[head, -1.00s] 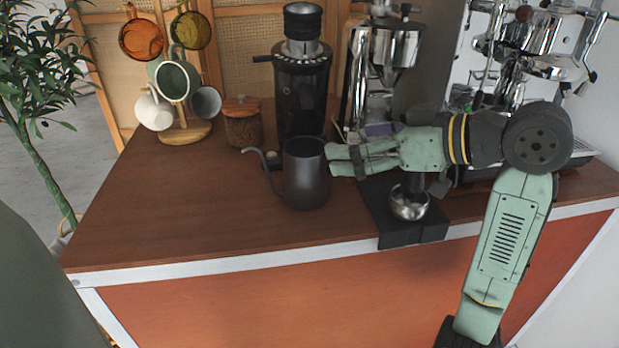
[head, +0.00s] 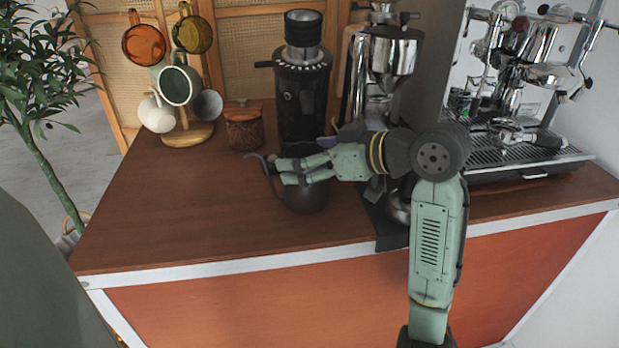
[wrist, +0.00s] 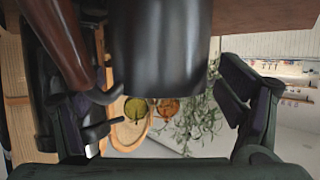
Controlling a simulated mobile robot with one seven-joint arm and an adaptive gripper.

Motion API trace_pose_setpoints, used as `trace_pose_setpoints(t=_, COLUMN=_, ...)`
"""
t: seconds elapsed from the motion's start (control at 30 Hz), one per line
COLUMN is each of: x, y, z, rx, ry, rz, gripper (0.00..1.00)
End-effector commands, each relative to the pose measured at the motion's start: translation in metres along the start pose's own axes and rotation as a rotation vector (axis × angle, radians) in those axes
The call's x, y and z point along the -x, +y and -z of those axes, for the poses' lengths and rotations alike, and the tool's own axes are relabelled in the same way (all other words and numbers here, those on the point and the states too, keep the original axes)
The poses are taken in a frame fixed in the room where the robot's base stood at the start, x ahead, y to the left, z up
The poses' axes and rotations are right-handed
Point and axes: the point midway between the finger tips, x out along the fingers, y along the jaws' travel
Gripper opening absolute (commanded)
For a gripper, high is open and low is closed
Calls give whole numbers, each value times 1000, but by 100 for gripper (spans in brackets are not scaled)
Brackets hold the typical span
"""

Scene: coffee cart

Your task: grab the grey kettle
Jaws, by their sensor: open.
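The dark grey kettle (head: 306,199) stands on the wooden counter, with its thin curved spout (head: 266,178) toward the left. My gripper (head: 279,172) covers the kettle's upper part in the head view, its fingers pointing left. In the wrist view, the kettle's smooth grey body (wrist: 160,45) fills the upper middle between the two spread fingers of my gripper (wrist: 165,100). A gap shows between the kettle and the right finger. Contact on the left side cannot be told. The kettle's top is mostly hidden behind my gripper in the head view.
A black grinder (head: 302,95) and a lidded wooden jar (head: 243,127) stand behind the kettle. A mug stand (head: 187,135) with several mugs is at the back left. An espresso machine (head: 530,145) is at the right. The counter's front left (head: 170,220) is clear.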

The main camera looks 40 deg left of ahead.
Motion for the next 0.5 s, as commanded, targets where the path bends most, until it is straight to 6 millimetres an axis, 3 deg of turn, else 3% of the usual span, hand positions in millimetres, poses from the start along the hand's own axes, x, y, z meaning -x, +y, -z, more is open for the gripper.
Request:
trace_pose_setpoints(t=0.13, x=0, y=0, z=0, rx=0, ry=0, rz=0, gripper=87)
trace_pose_setpoints(t=0.5, x=0, y=0, z=0, rx=-1, ry=0, rz=0, gripper=63)
